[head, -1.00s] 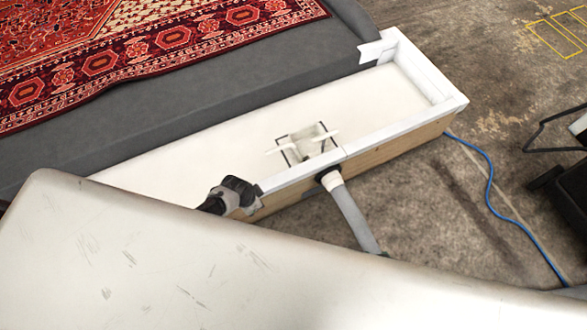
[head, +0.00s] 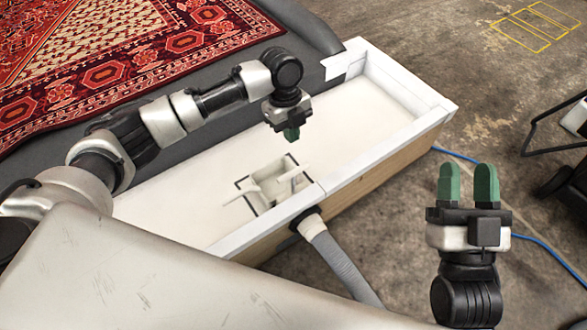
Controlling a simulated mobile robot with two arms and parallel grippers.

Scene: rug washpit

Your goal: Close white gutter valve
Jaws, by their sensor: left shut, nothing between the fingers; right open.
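The white gutter valve (head: 275,187) sits on the floor of the white gutter (head: 205,212), near its front wall, with a dark outline around its base and a white handle bar across it. My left gripper (head: 291,134) is shut and empty, pointing down above the gutter just behind and above the valve, apart from it. My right gripper (head: 468,185) is open and empty, fingers pointing up in the picture, over the floor to the right of the gutter.
A grey hose (head: 335,262) leaves the gutter's front wall below the valve. A red patterned rug (head: 130,45) lies on the grey platform behind. A blue cable (head: 545,255) runs over the concrete floor. A dark-framed object (head: 560,130) stands at right.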

